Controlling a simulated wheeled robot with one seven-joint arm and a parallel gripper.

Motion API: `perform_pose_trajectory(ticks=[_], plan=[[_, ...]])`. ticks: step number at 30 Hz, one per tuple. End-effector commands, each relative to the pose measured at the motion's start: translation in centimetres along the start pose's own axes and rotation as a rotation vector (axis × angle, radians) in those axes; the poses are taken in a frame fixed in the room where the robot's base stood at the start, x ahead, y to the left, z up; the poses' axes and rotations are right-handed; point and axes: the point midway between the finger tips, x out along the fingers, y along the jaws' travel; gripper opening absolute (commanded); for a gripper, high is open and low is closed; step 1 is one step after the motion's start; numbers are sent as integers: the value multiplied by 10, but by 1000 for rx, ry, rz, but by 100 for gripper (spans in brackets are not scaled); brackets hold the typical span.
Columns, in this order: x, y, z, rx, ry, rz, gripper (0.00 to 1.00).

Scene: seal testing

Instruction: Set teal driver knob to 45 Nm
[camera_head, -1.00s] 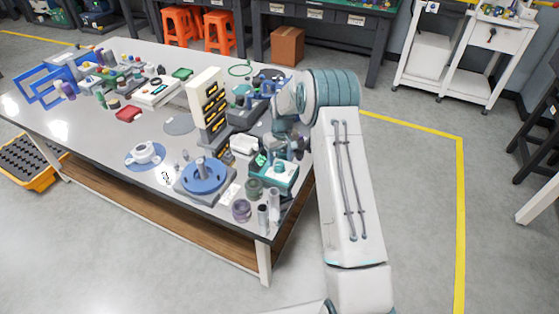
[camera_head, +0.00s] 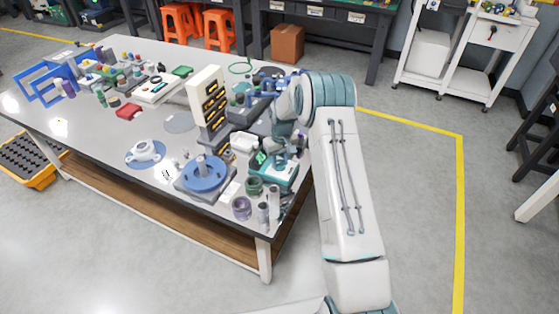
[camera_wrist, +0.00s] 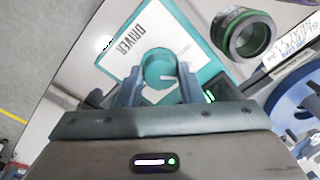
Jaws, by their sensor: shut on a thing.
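The teal driver (camera_head: 285,177) sits near the table's right corner in the head view, partly behind my arm. In the wrist view, the driver (camera_wrist: 112,48) shows a white face with the word DRIVER and a teal border. Its round teal knob (camera_wrist: 159,66) stands between my two fingers. My gripper (camera_wrist: 160,84) is shut on the knob, one finger on each side. A small lit green readout (camera_wrist: 210,96) is partly hidden by the right finger, and I cannot read it. The knob's pointer and scale are not clear.
A dark green ring (camera_wrist: 246,36) stands close to the driver. A blue round fixture (camera_head: 204,176) lies to its left in the head view. A purple ring (camera_head: 242,208) and grey cylinders (camera_head: 263,213) stand near the table corner. The floor to the right is clear.

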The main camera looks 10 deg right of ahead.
Motion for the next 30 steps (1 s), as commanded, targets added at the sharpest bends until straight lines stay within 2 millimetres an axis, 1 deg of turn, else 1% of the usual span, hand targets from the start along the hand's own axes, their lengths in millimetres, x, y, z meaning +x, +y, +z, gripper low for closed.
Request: perform_pose_trajectory(ticks=[5, 11, 30], plan=[[2, -1, 0, 58, 4, 0, 11], [3, 0, -1, 194, 11, 1, 11], [1, -1, 0, 796, 39, 0, 11]])
